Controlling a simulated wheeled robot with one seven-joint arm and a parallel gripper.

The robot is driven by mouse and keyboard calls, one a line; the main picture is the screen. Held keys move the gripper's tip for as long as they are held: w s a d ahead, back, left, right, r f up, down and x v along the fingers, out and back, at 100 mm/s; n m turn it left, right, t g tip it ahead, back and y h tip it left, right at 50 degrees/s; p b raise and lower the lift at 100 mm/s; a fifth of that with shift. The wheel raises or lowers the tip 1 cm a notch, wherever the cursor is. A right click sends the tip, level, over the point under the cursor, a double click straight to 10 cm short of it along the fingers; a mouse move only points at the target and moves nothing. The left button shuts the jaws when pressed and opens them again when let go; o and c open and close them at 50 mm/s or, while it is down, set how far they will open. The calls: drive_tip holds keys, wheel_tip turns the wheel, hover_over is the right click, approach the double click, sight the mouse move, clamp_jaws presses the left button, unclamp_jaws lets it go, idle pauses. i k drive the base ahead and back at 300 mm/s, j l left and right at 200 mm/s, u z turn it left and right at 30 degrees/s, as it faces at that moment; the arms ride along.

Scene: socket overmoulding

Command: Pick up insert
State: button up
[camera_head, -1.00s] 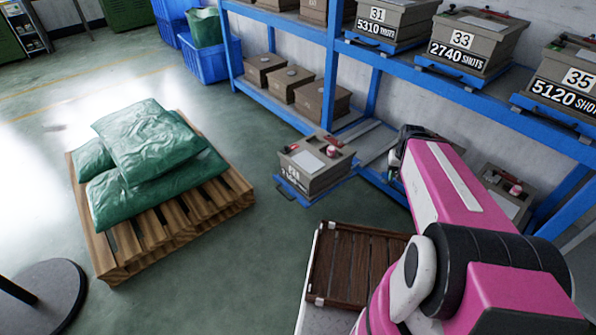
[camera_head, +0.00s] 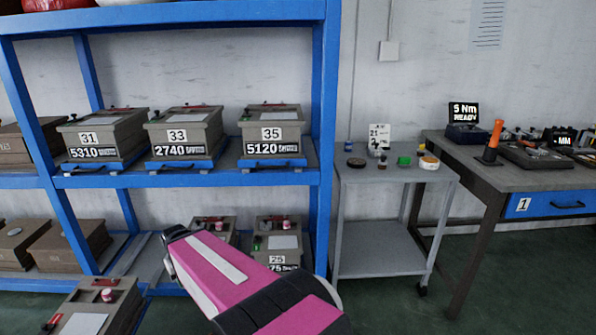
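No object can be surely told as the insert in this view. Several grey-brown boxes with number plates stand on the blue rack: box 31 (camera_head: 104,137), box 33 (camera_head: 186,135) and box 35 (camera_head: 271,133) on the middle shelf. Box 25 (camera_head: 278,243) is on the low level, partly behind my pink arm. Another box (camera_head: 91,308) with red parts on top is at the lower left. My arm's pink link shows at the bottom middle, but the gripper's fingers are not visible.
A grey cart (camera_head: 384,178) holds small items, including a green block (camera_head: 404,161) and a dark disc (camera_head: 356,162). Green floor shows below the bench.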

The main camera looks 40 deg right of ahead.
sight(375, 151)
drive_tip(key=z, duration=2.2)
drive_tip(key=l+u, duration=0.15)
drive_tip(key=u, duration=0.4)
drive_tip(key=l+u, duration=0.35)
drive_tip(key=l, duration=0.4)
drive_tip(key=k+l+u, duration=0.1)
drive_tip(key=l+u, duration=0.25)
drive_tip(key=l, duration=0.4)
